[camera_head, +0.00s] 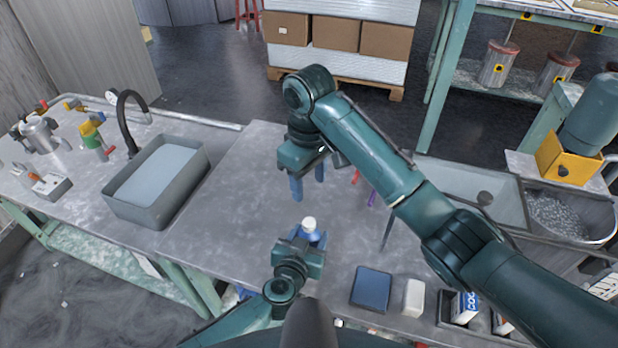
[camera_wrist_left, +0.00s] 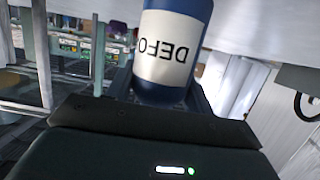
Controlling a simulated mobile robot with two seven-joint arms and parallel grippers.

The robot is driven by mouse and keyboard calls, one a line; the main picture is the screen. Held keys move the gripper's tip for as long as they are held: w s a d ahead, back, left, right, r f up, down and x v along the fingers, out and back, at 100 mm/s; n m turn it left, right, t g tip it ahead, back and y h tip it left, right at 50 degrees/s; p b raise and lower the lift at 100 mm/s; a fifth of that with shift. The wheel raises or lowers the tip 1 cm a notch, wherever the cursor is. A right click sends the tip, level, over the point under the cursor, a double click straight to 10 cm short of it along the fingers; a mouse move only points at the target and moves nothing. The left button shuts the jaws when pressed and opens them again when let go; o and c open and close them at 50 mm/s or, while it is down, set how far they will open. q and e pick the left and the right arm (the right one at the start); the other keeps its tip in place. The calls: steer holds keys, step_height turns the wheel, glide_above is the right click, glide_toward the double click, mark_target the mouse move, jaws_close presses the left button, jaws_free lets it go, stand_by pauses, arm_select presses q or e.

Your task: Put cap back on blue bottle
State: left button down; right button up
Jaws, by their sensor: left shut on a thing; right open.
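A blue bottle (camera_head: 312,236) with a white top (camera_head: 309,224) stands at the front middle of the grey workbench (camera_head: 240,225). In the left wrist view the bottle (camera_wrist_left: 178,50) fills the upper middle, with a white label whose letters are partly cut off. My left gripper (camera_head: 303,245) is shut on the bottle's body. My right gripper (camera_head: 309,188) hangs fingers down behind the bottle, a little left of it at one finger, open and empty. I cannot tell whether the white top is a seated cap or one resting loosely.
A grey basin (camera_head: 158,215) with a black tap stands left. A dark blue pad (camera_head: 371,287), a white block (camera_head: 413,297) and a box (camera_head: 464,306) lie at the front right. The bench between the basin and bottle is clear.

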arm_select(q)
steer(key=shift+c, duration=2.4)
jaws_free()
steer(key=shift+s+a+r, duration=0.1)
steer(key=shift+s+r, duration=0.05)
steer(key=shift+s, duration=0.2)
steer(key=p+v, duration=0.4)
steer(key=v, duration=0.8)
steer(key=shift+s, duration=0.2)
